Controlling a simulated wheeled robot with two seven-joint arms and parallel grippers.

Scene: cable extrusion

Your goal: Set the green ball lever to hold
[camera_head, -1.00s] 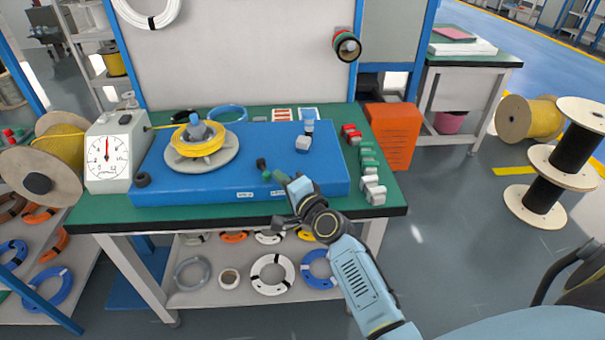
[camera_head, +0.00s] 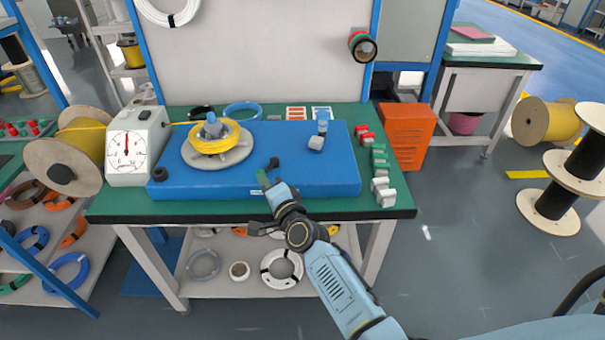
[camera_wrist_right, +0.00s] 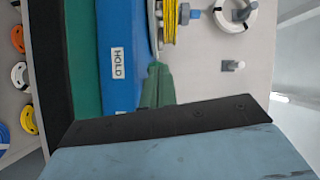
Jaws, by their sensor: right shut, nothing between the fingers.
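The lever stands near the front of the blue box (camera_head: 330,180), where its dark part (camera_head: 274,162) shows in the head view. My right gripper (camera_head: 263,179) is shut and empty just in front of it, near the box's front edge. Its green fingers and the green ball cannot be told apart there. In the right wrist view the shut green fingers (camera_wrist_right: 157,84) are beside the HOLD label (camera_wrist_right: 117,66); the ball is not clear, and contact cannot be told. My left gripper is out of view.
A yellow cable spool (camera_head: 214,138) on a grey disc sits on the box's left. A dial gauge (camera_head: 127,150) stands left of the box. A grey block (camera_head: 316,143) is at the right. Several small connectors (camera_head: 381,170) line the green bench's right side.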

